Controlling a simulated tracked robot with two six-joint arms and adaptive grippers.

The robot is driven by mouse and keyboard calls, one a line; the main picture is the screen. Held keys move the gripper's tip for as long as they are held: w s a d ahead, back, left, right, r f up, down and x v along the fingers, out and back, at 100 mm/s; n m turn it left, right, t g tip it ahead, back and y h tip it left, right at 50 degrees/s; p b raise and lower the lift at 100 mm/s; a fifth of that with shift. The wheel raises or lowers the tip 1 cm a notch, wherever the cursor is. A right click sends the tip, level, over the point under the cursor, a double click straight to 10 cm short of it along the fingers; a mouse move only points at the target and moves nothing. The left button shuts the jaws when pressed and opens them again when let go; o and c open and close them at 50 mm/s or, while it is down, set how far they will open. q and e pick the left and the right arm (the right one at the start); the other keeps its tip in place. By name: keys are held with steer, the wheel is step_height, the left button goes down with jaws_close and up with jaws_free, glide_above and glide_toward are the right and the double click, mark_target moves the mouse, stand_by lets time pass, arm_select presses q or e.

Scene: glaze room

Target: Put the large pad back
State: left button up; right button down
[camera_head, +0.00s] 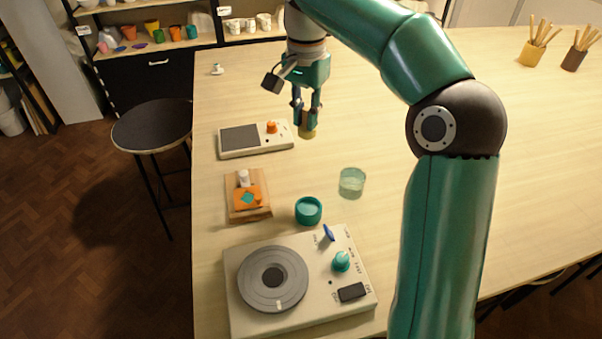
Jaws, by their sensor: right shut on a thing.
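My right gripper (306,108) points down over the far part of the table, just right of the flat device with a grey plate. It is shut on a small brown piece with a yellowish lower end (308,134), low at the table top. The fingers partly hide this piece. I cannot tell for certain that it is the large pad, or whether it touches the table. A wooden holder (235,211) with an orange block, a white-topped piece and a teal patch stands nearer, to the left. My left gripper is not in view.
A turntable device (240,315) with knobs is at the front. A teal cup (308,211) and a glass (352,181) stand behind it. The grey-plate device (258,149) lies left of the gripper. Tool pots (531,54) stand far right. A stool (152,126) is beside the table.

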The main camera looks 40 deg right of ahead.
mark_target(304, 128)
steer(key=shift+a+f+b, duration=0.15)
steer(key=shift+f+b, duration=0.65)
steer(key=shift+f, duration=6.85)
steer(key=shift+f, duration=0.1)
steer(key=c, duration=1.1)
jaws_free()
step_height(304, 128, up, 12)
steer(key=shift+r+p, duration=0.15)
steer(key=shift+p, duration=0.6)
steer(key=shift+w, duration=0.1)
